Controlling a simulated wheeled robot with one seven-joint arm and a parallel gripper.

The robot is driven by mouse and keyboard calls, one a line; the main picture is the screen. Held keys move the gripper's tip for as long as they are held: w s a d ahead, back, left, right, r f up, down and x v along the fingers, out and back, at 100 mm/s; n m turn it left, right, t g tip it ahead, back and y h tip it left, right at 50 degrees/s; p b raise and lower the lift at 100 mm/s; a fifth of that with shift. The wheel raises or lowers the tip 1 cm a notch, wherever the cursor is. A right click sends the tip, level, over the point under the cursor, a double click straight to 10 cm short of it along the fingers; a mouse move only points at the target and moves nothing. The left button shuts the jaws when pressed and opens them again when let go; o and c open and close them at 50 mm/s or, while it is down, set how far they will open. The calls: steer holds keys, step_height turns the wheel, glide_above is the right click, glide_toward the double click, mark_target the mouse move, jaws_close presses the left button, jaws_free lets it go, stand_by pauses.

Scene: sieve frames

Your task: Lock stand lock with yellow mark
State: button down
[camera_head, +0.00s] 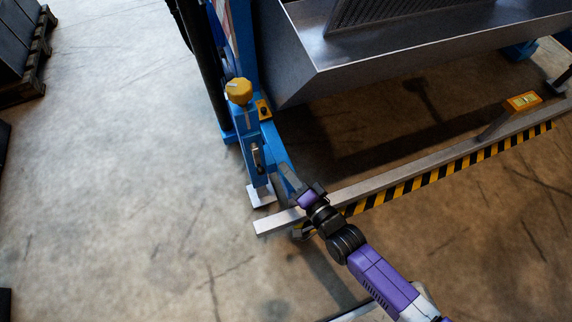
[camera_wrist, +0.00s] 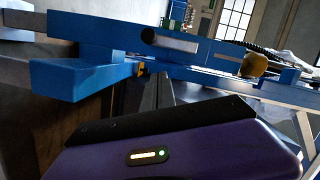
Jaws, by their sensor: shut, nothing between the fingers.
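The blue stand (camera_head: 252,150) stands left of centre in the head view, with a yellow knob (camera_head: 240,91) on top and a small yellow mark (camera_head: 263,109) beside its post. A blue lever-like bar (camera_head: 288,177) slopes down from the stand's base towards my gripper (camera_head: 303,190). In the wrist view, a blue bar (camera_wrist: 85,78) lies close ahead, with a small yellow mark (camera_wrist: 141,68) at its right end. The dark fingers of my gripper (camera_wrist: 158,88) are shut and empty just below that mark. I cannot tell whether they touch the blue bar.
A grey metal rail (camera_head: 400,172) with a yellow-black striped edge runs beneath my arm to the right. A yellow-topped post (camera_head: 522,102) stands on it. A large metal hopper (camera_head: 400,50) overhangs behind. The floor (camera_head: 120,180) at left is clear; a pallet (camera_head: 30,60) stands far left.

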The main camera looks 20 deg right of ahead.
steer(key=p+v, duration=0.2)
steer(key=v, duration=0.6)
steer(key=shift+d, duration=0.1)
stand_by(0.4)
steer(key=s+d+r+n+g+h, duration=0.3)
steer(key=s+r+n, duration=0.8)
steer(key=s+r, duration=1.15)
step_height(320, 180, up, 23)
steer(key=s+d+t+p, duration=0.1)
steer(key=p, duration=2.2)
steer(key=shift+h+p, duration=0.4)
